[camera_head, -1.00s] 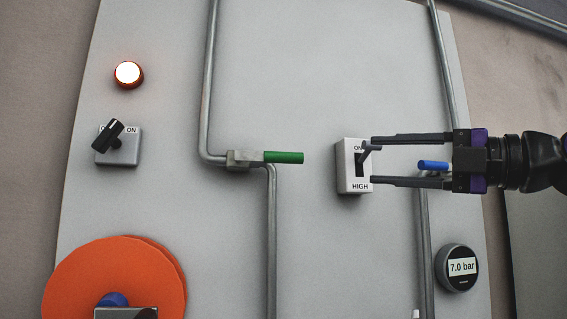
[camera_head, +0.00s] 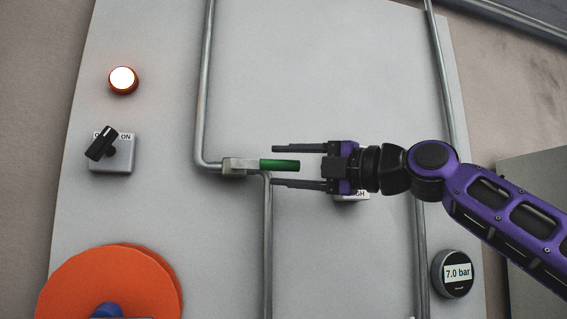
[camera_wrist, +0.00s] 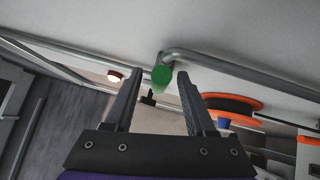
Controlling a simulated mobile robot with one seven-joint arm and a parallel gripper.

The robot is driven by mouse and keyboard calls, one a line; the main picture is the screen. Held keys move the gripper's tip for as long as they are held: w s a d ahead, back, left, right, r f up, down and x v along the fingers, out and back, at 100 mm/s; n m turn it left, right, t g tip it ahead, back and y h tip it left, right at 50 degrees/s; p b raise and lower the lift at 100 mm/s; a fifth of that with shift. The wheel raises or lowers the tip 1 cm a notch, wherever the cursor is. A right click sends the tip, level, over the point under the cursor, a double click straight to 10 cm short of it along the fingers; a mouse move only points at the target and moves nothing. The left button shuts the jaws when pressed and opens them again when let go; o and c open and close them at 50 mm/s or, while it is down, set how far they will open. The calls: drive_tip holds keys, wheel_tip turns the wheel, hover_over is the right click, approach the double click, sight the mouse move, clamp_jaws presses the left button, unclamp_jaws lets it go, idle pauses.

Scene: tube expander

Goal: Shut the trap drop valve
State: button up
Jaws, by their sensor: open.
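A valve with a green handle (camera_head: 280,163) sits on the left pipe, on a grey metal body (camera_head: 236,166). The handle points horizontally to the right. My gripper (camera_head: 277,166) is open, with one finger above the handle's end and one below it in the head view. In the wrist view the green handle (camera_wrist: 162,77) shows end-on between the tips of my open gripper (camera_wrist: 155,82). I cannot tell whether either finger touches it. No label names the valve.
A HIGH-marked switch box (camera_head: 351,197) is mostly hidden behind my gripper. A rotary switch (camera_head: 110,152), lit lamp (camera_head: 123,80) and orange disc (camera_head: 112,285) are at left. The upper middle panel is bare.

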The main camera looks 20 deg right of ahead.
drive_tip(key=shift+w+a, duration=0.2)
drive_tip(key=shift+a, duration=0.05)
clamp_jaws()
idle(1.4)
